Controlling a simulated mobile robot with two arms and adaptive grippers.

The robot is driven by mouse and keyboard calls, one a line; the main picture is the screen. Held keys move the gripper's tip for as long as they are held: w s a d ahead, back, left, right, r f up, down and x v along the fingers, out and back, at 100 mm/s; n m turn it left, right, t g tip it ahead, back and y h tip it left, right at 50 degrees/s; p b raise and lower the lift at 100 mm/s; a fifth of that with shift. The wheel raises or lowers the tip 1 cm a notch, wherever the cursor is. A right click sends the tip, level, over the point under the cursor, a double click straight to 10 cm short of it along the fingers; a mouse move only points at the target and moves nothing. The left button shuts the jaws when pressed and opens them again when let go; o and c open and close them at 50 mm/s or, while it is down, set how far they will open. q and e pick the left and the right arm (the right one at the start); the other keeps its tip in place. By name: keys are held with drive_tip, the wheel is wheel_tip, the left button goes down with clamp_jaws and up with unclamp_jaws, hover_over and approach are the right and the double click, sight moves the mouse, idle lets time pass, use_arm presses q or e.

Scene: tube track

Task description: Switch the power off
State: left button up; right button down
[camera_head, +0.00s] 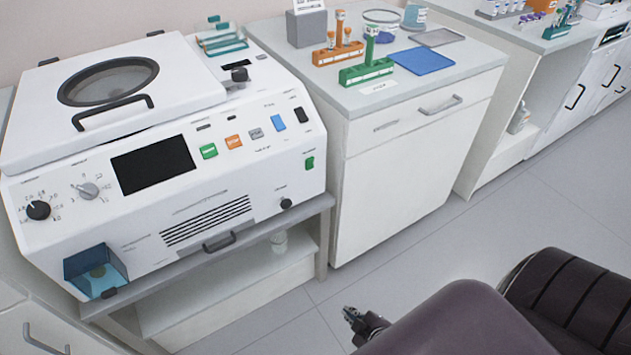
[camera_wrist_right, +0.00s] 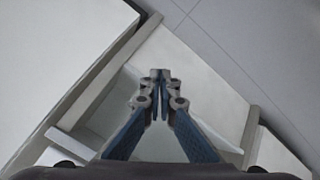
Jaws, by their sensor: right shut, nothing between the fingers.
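A white lab machine (camera_head: 150,215) with a closed lid and a dark screen (camera_head: 153,164) stands at the left in the head view. Its sloped front panel has a green button (camera_head: 208,151), an orange button (camera_head: 234,141), a grey button (camera_head: 256,134), a blue switch (camera_head: 278,122) and a black switch (camera_head: 301,115). A green switch (camera_head: 309,163) sits lower at the panel's right end. The labels are too small to read. My right gripper (camera_head: 352,318) is shut and empty, apart from the machine, to its lower right. It also shows in the right wrist view (camera_wrist_right: 160,76).
A white cabinet (camera_head: 400,165) right of the machine carries an orange rack (camera_head: 337,55), a green rack (camera_head: 366,72) and a blue tray (camera_head: 423,60). The machine's stand has a low shelf (camera_head: 225,295). Grey floor (camera_head: 480,235) lies open in front.

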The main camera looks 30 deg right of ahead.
sight(310, 162)
drive_tip(key=w+d+r+n+t+b, duration=0.35)
drive_tip(key=w+r, duration=0.25)
drive_tip(key=r, duration=0.5)
drive_tip(key=w+d+r+n+t+b, duration=0.2)
drive_tip(key=w+r+n+t+b, duration=0.25)
drive_tip(key=r, duration=0.65)
use_arm(q)
drive_tip(key=w+d+r+t+b, duration=0.1)
drive_tip(key=w+r+b, duration=0.2)
drive_tip(key=w+r, duration=0.4)
drive_tip(key=shift+w+r, duration=0.2)
drive_tip(key=shift+w, duration=0.7)
use_arm(e)
wheel_tip(310, 162, up, 12)
drive_tip(key=w+a+n+t+y, duration=0.1)
drive_tip(key=n+t, duration=0.1)
drive_tip(key=n, duration=0.1)
drive_tip(key=shift+a, duration=0.25)
use_arm(q)
drive_tip(key=shift+d, duration=0.1)
use_arm(e)
drive_tip(key=shift+w+r, duration=0.1)
drive_tip(key=shift+w, duration=0.05)
